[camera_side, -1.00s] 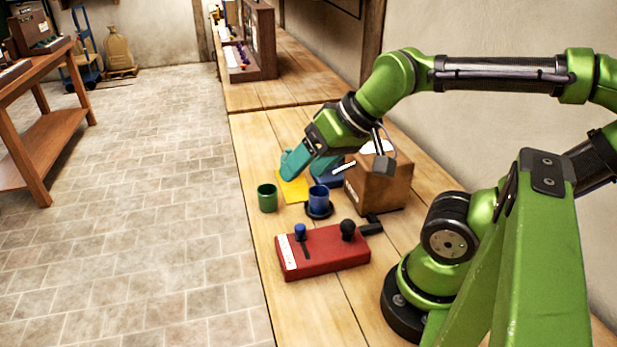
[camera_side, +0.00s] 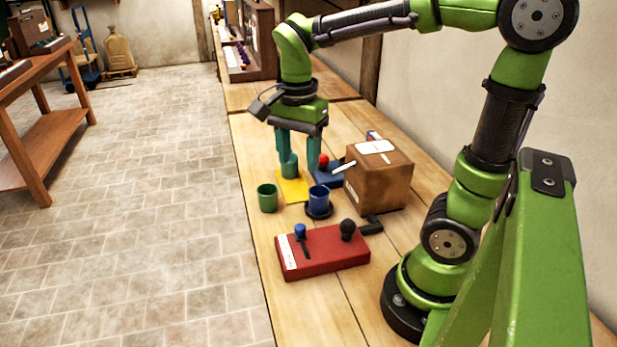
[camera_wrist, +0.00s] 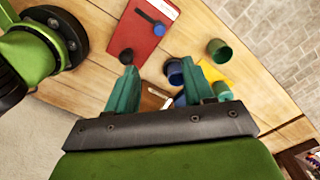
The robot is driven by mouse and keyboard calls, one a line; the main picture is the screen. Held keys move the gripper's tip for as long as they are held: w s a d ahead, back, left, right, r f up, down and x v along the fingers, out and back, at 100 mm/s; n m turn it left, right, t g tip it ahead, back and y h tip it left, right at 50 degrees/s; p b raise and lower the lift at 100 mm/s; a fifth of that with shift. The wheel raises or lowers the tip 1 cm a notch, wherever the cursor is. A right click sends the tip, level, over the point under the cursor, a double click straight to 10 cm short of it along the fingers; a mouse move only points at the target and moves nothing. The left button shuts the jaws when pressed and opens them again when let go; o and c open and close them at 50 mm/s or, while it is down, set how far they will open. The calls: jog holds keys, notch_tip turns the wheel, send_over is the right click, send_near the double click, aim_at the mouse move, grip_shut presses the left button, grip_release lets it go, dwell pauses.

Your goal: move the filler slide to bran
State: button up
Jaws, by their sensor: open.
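A red box (camera_side: 325,254) lies on the bench with a white strip at its left end. A blue knob (camera_side: 300,231) stands by a dark slot on it, and a black knob (camera_side: 347,227) stands at its right. The labels are too small to read, so I cannot tell which control is the filler slide. The red box (camera_wrist: 143,35) and blue knob (camera_wrist: 158,29) also show in the wrist view. A blue box (camera_side: 327,181) with a red knob (camera_side: 323,159) sits behind, partly hidden. My gripper (camera_side: 299,164) is open, pointing down beyond the red box, near the blue box.
A blue cup (camera_side: 319,197) stands on a dark saucer. A green cup (camera_side: 267,198) is to its left. A yellow sheet (camera_side: 294,190) bears a teal cup (camera_side: 289,167). A cardboard box (camera_side: 378,180) stands at the right. The bench is clear in front of the red box.

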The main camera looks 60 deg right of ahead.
aim_at(300, 226)
notch_tip(300, 226, down, 17)
jog(key=shift+r, duration=0.1)
dwell(0.4)
grip_shut()
